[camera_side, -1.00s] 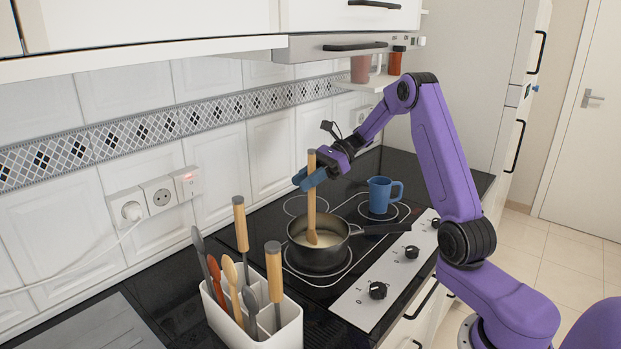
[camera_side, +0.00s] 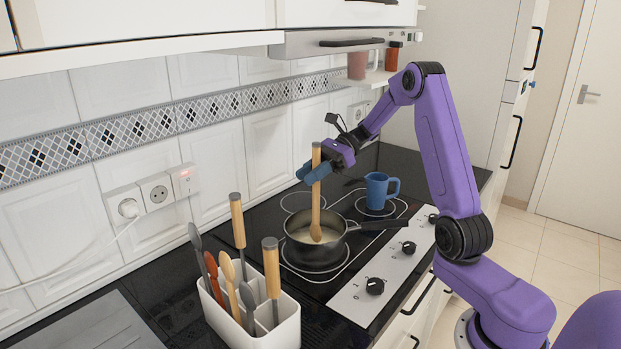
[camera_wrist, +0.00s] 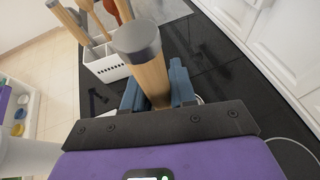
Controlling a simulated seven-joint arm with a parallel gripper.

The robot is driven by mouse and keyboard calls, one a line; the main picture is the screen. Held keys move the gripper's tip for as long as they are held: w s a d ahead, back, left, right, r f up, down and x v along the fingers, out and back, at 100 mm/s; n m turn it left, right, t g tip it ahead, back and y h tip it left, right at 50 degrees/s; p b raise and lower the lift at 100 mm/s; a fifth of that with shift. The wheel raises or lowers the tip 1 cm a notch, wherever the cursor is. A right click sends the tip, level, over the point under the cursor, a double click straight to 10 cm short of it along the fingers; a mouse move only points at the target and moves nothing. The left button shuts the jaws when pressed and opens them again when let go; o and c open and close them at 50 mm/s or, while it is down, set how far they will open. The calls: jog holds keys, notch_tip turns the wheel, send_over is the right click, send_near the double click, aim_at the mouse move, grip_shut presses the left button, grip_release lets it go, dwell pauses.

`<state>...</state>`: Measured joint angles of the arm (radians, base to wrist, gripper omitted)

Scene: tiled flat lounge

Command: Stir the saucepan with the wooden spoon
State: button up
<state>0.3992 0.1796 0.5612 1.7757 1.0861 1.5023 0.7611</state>
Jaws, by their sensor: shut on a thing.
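The dark saucepan (camera_side: 297,257) stands on the front part of the black hob, its handle pointing right. It holds a pale, cream-coloured content (camera_side: 301,236). My gripper (camera_side: 315,174) has blue fingers and is shut on the upper shaft of the wooden spoon (camera_side: 316,207). The spoon is close to upright, with its head down in the pan at the content. In the wrist view, the spoon's grey-capped handle (camera_wrist: 150,62) rises between the blue fingers (camera_wrist: 158,92) and hides what lies below. The saucepan cannot be made out in that view.
A white utensil holder (camera_side: 286,326) with several spoons and handles stands in front left of the pan; it also shows in the wrist view (camera_wrist: 106,68). A blue mug (camera_side: 378,190) stands behind right. Control knobs (camera_side: 375,286) line the hob's right edge. Cupboards and hood hang above.

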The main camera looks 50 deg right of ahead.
notch_tip(320, 180, up, 11)
jog(key=shift+f, duration=0.15)
dwell(0.8)
dwell(0.8)
